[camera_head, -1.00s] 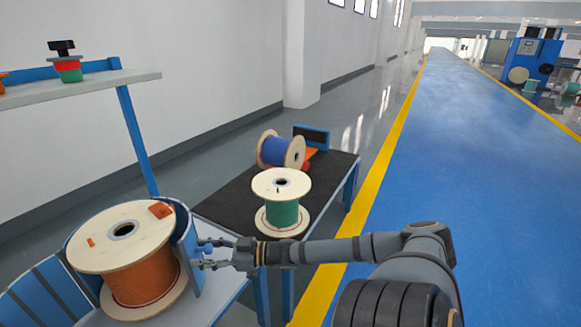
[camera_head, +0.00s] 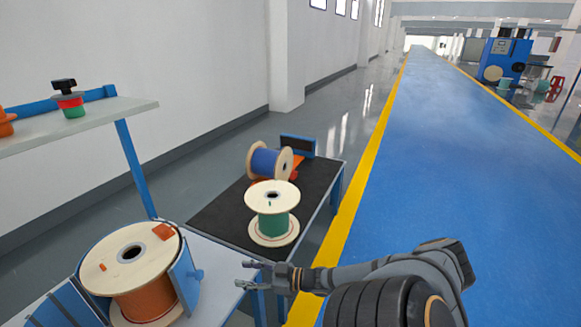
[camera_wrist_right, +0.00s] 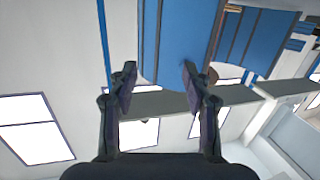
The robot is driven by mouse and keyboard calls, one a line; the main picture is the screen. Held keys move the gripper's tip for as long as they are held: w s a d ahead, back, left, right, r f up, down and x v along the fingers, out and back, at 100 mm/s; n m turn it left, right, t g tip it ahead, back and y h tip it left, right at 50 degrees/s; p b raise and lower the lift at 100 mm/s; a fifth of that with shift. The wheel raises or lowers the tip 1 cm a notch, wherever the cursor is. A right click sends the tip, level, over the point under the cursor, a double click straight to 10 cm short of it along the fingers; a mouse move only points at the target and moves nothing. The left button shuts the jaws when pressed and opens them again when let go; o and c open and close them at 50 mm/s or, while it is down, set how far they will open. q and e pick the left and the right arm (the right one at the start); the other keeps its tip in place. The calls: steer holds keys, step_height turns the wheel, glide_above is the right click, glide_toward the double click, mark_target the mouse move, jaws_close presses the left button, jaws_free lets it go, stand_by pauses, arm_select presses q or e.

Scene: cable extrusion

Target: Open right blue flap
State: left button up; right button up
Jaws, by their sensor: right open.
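A large orange cable spool (camera_head: 146,299) with pale wooden ends stands at the lower left of the head view. The right blue flap (camera_head: 188,283) stands upright along the spool's right side, with a small blue knob (camera_head: 199,274) on its outer face. My right gripper (camera_head: 243,276) is open and empty, to the right of the knob and apart from it. In the wrist view, my right gripper (camera_wrist_right: 159,80) has its two fingers spread, with a blue panel (camera_wrist_right: 175,40) beyond them. My left gripper is not in view.
A dark-topped table (camera_head: 222,211) holds a green spool (camera_head: 272,226) and a blue spool (camera_head: 266,162) behind my right gripper. Blue slats (camera_head: 62,309) lie left of the orange spool. Open blue floor lies right.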

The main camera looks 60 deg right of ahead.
steer(key=s+d+f+m+g+h+p, duration=0.1)
steer(key=s+d+f+g+h+p, duration=0.1)
steer(key=f, duration=0.6)
steer(key=s+d+f+m+g+h+p, duration=0.2)
steer(key=s+d+f+h, duration=0.3)
steer(key=s+d+f, duration=0.2)
steer(key=shift+d+f+g+p, duration=0.15)
steer(key=shift+f+g+p, duration=0.2)
steer(key=shift+f, duration=0.2)
steer(key=shift+s+h, duration=0.15)
steer(key=shift+h, duration=0.15)
